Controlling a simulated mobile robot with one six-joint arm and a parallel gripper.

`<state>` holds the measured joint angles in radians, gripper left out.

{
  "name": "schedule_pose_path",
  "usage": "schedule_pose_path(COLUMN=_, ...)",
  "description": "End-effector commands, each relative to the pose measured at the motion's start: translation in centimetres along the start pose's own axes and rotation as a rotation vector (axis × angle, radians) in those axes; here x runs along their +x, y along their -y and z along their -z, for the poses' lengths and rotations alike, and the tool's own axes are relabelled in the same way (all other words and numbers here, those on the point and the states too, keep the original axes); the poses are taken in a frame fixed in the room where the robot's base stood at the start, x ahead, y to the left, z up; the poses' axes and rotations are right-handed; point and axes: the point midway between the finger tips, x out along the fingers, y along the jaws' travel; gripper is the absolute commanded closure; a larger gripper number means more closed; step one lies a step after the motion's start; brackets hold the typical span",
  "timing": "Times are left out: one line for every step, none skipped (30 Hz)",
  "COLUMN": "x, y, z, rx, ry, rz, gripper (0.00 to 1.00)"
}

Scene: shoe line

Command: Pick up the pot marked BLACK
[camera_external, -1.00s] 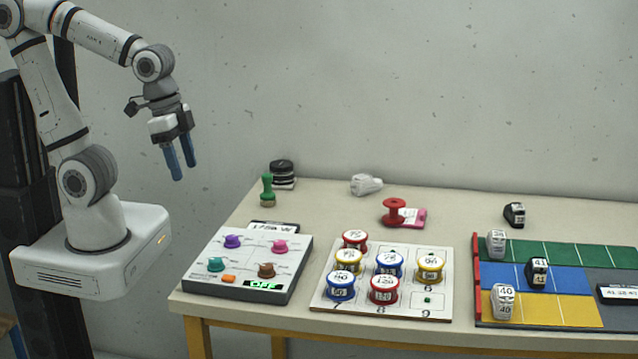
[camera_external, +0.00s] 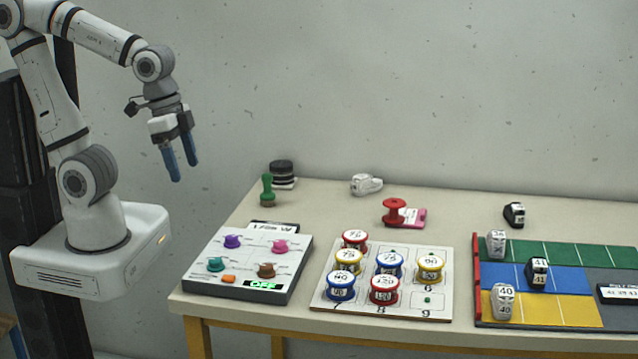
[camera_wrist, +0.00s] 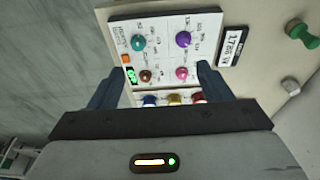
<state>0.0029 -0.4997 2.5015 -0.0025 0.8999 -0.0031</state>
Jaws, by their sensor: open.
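A round black pot (camera_external: 282,169) with a pale band low on its side stands at the back left of the table, in the external view. I cannot read any marking on it at this size. The green stamp-like handle (camera_external: 267,190) stands just in front of it, to its left. My gripper (camera_external: 184,172) is open and empty, pointing down, well left of the pot and off the table's left edge. In the wrist view my gripper's fingers (camera_wrist: 158,88) stand apart with nothing between them. The pot does not show in the wrist view.
A panel with coloured knobs (camera_external: 289,263) sits at the table's front left. Beside it is a board of numbered spools (camera_external: 412,300). A coloured lane board (camera_external: 560,308) lies at the right. A red spool (camera_external: 394,208) and white object (camera_external: 366,185) are behind.

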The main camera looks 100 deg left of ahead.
Motion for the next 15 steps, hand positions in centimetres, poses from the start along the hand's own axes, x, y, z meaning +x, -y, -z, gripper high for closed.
schedule_pose_path(x=0.00, y=0.00, z=0.00, rx=0.000, ry=0.000, rz=0.000, gripper=0.23)
schedule_pose_path(x=0.00, y=0.00, z=0.00, rx=0.000, ry=0.000, rz=0.000, gripper=0.21)
schedule_pose_path(x=0.00, y=0.00, z=0.00, rx=0.000, ry=0.000, rz=0.000, gripper=0.18)
schedule_pose_path(x=0.00, y=0.00, z=0.00, rx=0.000, ry=0.000, rz=0.000, gripper=0.15)
schedule_pose_path(x=0.00, y=0.00, z=0.00, rx=0.000, ry=0.000, rz=0.000, gripper=0.13)
schedule_pose_path(x=0.00, y=0.00, z=0.00, rx=0.000, ry=0.000, rz=0.000, gripper=0.10)
schedule_pose_path(x=0.00, y=0.00, z=0.00, rx=0.000, ry=0.000, rz=0.000, gripper=0.10)
schedule_pose_path(x=0.00, y=0.00, z=0.00, rx=0.000, ry=0.000, rz=0.000, gripper=0.10)
schedule_pose_path(x=0.00, y=0.00, z=0.00, rx=0.000, ry=0.000, rz=0.000, gripper=0.10)
schedule_pose_path(x=0.00, y=0.00, z=0.00, rx=0.000, ry=0.000, rz=0.000, gripper=0.10)
schedule_pose_path(x=0.00, y=0.00, z=0.00, rx=0.000, ry=0.000, rz=0.000, gripper=0.10)
schedule_pose_path(x=0.00, y=0.01, z=0.01, rx=0.000, ry=0.000, rz=0.000, gripper=0.10)
schedule_pose_path(x=-0.01, y=0.07, z=0.09, rx=-0.001, ry=0.000, rz=0.001, gripper=0.10)
schedule_pose_path(x=-0.02, y=0.20, z=0.26, rx=-0.003, ry=0.001, rz=0.002, gripper=0.10)
schedule_pose_path(x=-0.06, y=0.51, z=0.67, rx=-0.006, ry=0.003, rz=0.004, gripper=0.10)
